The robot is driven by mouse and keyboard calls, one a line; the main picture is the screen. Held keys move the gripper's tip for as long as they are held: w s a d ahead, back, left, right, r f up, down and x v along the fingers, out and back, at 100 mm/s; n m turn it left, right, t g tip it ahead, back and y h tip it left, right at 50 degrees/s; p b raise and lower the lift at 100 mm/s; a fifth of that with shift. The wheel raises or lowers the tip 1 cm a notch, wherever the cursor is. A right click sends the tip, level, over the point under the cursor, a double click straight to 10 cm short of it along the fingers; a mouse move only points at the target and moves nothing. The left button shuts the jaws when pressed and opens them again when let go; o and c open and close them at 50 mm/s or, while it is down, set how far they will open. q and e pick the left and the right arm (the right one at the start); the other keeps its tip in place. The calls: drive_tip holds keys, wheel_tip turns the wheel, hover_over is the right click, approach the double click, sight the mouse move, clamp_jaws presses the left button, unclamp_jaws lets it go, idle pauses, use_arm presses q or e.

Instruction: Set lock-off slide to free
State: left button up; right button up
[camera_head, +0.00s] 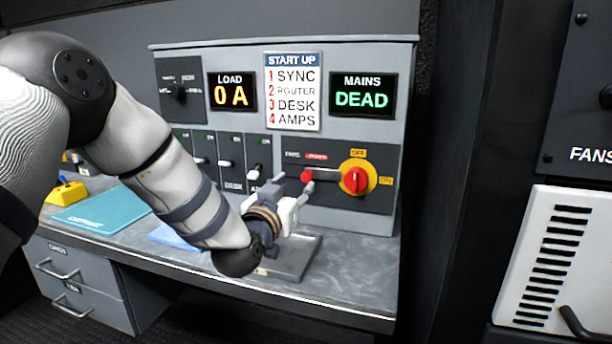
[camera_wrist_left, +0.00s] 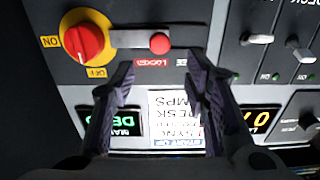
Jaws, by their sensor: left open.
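The lock-off slide's red knob (camera_head: 306,175) stands out from the dark switch panel, left of the red rotary switch (camera_head: 355,180) on its yellow disc. In the left wrist view, upside down, the knob (camera_wrist_left: 160,43) sits at the end of a pale bar (camera_wrist_left: 130,40) that reaches toward the rotary switch. The knob is closer to the red LOCKED label (camera_wrist_left: 152,62) than to the FREE label. My left gripper (camera_head: 293,184) is open and empty, in front of the panel, fingers pointing at it. The knob lies ahead, between the fingertips' lines (camera_wrist_left: 161,76). Contact is not visible.
Several slide switches (camera_head: 226,164) are left of the knob. A START UP sign (camera_head: 292,91) hangs above, between displays reading LOAD 0 A (camera_head: 232,92) and MAINS DEAD (camera_head: 362,97). The desk (camera_head: 350,265) below holds a dark tray (camera_head: 300,258) and a teal folder (camera_head: 100,211).

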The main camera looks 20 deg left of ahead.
sight(305, 177)
use_arm(q)
drive_tip(key=w, duration=0.7)
drive_tip(key=shift+w+d+f, duration=0.1)
drive_tip(key=shift+w+f, duration=0.05)
clamp_jaws()
